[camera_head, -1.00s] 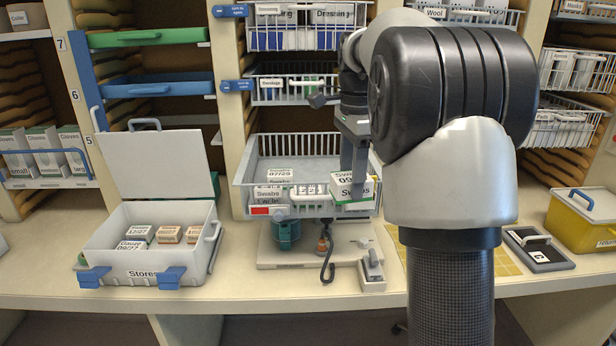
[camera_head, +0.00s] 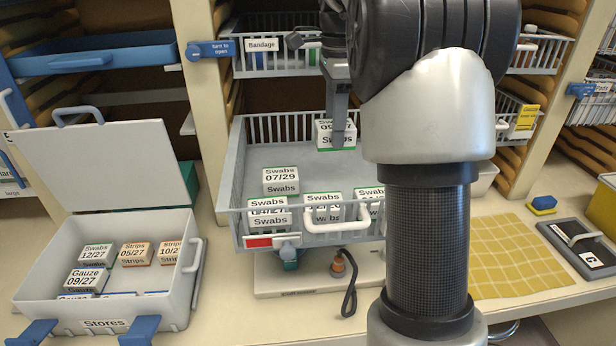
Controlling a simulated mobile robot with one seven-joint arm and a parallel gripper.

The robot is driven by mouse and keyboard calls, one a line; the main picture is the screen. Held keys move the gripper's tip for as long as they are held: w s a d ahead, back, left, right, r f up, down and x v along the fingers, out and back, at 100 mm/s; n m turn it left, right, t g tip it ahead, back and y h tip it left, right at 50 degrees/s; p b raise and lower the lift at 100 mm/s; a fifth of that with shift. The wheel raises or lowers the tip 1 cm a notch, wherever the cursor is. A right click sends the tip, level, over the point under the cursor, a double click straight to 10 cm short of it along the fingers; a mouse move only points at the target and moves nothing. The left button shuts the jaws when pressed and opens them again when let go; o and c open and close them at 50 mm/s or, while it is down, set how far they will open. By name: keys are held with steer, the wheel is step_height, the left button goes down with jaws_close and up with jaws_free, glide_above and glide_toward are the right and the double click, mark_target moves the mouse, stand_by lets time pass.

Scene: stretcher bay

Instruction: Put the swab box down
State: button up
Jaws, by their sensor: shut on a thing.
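A white swab box with a green edge (camera_head: 325,141) is in the grip of my gripper (camera_head: 338,138), at the back right of the pulled-out grey wire basket (camera_head: 236,190). I cannot tell whether its underside touches the basket floor. The fingers cover part of its label. Inside the basket, another swab box marked 07/29 (camera_head: 281,181) stands left of the middle. Several more swab boxes (camera_head: 322,207) stand in a row along the front, partly behind the wire and the white handle.
An open Stores case (camera_head: 105,322) with swab, gauze and strips boxes stands at left, lid raised. A Bandage basket (camera_head: 270,62) hangs above the swab basket. A yellow checked mat (camera_head: 510,255) lies clear at right, beside a dark clipboard-like tray (camera_head: 580,249).

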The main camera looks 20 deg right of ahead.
steer(key=f, duration=0.7)
steer(key=shift+s+b, duration=0.3)
steer(key=shift+s, duration=0.05)
steer(key=shift+f, duration=2.3)
steer(key=shift+f, duration=0.1)
steer(key=o, duration=1)
steer(key=shift+o, duration=0.2)
